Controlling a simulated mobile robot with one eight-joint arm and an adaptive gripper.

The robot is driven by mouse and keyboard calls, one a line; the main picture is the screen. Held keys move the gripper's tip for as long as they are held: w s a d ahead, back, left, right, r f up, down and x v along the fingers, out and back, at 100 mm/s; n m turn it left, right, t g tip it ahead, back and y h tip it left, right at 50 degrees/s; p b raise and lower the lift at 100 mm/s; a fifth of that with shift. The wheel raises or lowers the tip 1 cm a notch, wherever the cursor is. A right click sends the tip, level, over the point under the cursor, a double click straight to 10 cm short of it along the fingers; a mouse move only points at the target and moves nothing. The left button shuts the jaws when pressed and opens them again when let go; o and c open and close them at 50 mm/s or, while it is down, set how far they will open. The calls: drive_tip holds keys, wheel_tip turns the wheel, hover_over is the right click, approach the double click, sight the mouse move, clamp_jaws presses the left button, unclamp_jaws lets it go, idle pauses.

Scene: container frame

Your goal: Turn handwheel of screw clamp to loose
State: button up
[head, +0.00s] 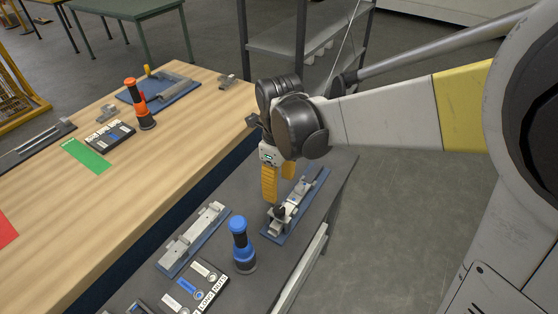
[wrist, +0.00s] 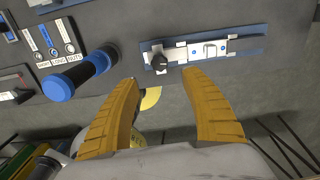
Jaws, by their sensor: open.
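The screw clamp (head: 291,208) is a light metal fixture on a narrow blue base plate, on the dark grey bench. In the head view the handwheel is small, at the fixture's near end. My gripper (head: 279,188), with orange ribbed fingers, is open and empty above the fixture. In the wrist view the handwheel lies just beyond the gap between the fingertips (wrist: 160,80), with no contact visible. Part of the fixture is hidden behind the fingers in the head view.
A blue-and-black upright cylinder (head: 241,245) stands left of the clamp. A second fixture (head: 193,238) and a labelled box (head: 195,288) lie further left. A wooden table (head: 60,200) adjoins the bench. A metal shelf (head: 285,45) stands behind. Open floor lies right.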

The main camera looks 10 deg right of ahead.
sight(279, 209)
wheel_tip(279, 209, down, 10)
drive_tip(key=b, duration=0.3)
drive_tip(key=shift+f, duration=0.2)
clamp_jaws()
